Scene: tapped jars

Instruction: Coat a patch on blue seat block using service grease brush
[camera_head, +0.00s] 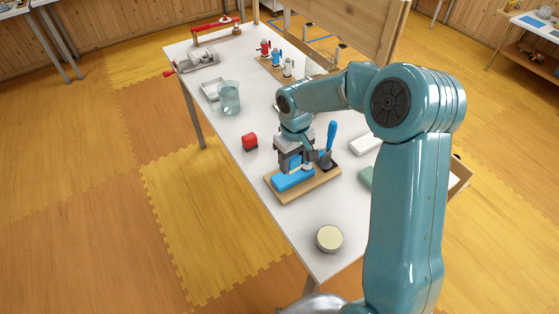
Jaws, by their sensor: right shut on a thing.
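The blue seat block (294,180) lies on a wooden board (318,185) near the front of the white table. My right gripper (291,166) is just above the block, pointing down. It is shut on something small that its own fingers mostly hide. I cannot tell for sure that this is the service grease brush, or whether it touches the block. An upright blue handle (331,136) rises from a dark fitting on the same board, just right of the gripper. My left gripper is out of view.
A round tin with a cream top (329,238) stands at the table's near end. A red block (250,142) and a clear jug (229,98) are to the left. White (366,145) and green pieces are partly behind my right arm. Red and blue fittings (270,54) stand farther back.

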